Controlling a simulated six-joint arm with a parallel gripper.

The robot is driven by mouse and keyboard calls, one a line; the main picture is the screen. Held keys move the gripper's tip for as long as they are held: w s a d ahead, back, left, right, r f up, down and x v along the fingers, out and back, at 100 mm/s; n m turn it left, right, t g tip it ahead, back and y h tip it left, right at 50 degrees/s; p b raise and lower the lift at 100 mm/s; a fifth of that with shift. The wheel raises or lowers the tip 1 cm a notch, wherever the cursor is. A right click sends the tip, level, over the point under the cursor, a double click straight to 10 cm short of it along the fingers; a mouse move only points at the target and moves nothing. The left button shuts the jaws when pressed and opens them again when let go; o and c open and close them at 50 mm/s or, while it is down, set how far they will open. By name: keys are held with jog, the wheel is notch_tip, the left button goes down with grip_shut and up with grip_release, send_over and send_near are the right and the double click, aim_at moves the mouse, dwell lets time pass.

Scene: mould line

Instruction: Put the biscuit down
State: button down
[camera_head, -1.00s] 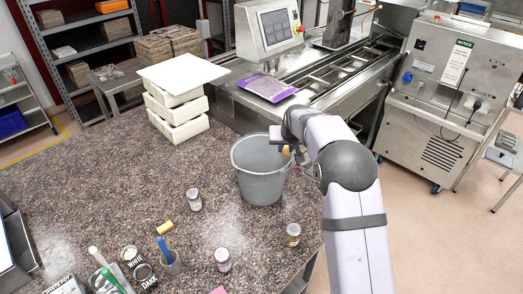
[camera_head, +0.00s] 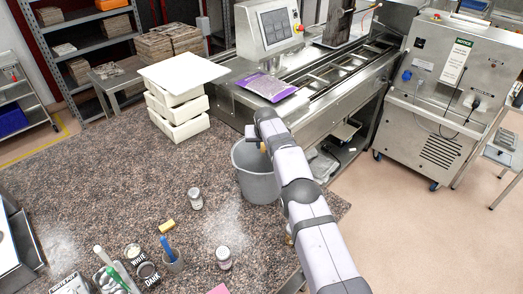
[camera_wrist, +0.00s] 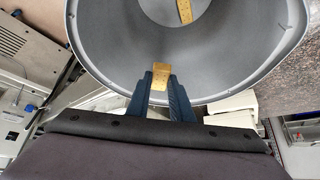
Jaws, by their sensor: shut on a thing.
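My gripper (camera_wrist: 161,84) is shut on a golden biscuit (camera_wrist: 161,76), which sits between the dark blue fingertips in the wrist view. In the head view, a small tan bit of the held biscuit (camera_head: 262,148) shows under my arm's end, above the grey bucket (camera_head: 257,187). In the wrist view the fingertips reach past the near rim of the bucket (camera_wrist: 240,60), and the biscuit is over its opening. A second golden biscuit (camera_wrist: 185,10) lies inside the bucket. My arm hides part of the bucket's rim in the head view.
The bucket stands on a speckled counter (camera_head: 110,180). Jars (camera_head: 195,198), (camera_head: 223,257) and a small yellow block (camera_head: 167,226) are to its left and front. White stacked trays (camera_head: 180,120) and a purple packet (camera_head: 266,86) are behind.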

aim_at(261, 158)
jog(key=shift+a+f, duration=0.55)
jog(key=shift+a, duration=0.05)
jog(key=shift+f, duration=0.1)
notch_tip(261, 158, down, 3)
jog(key=b, duration=0.4)
jog(key=shift+b, duration=0.4)
jog(key=shift+s+f+b, duration=0.1)
jog(key=shift+f+b, duration=0.75)
jog(key=shift+f, duration=0.1)
jog(key=shift+f, duration=0.4)
jog(key=shift+f, duration=0.2)
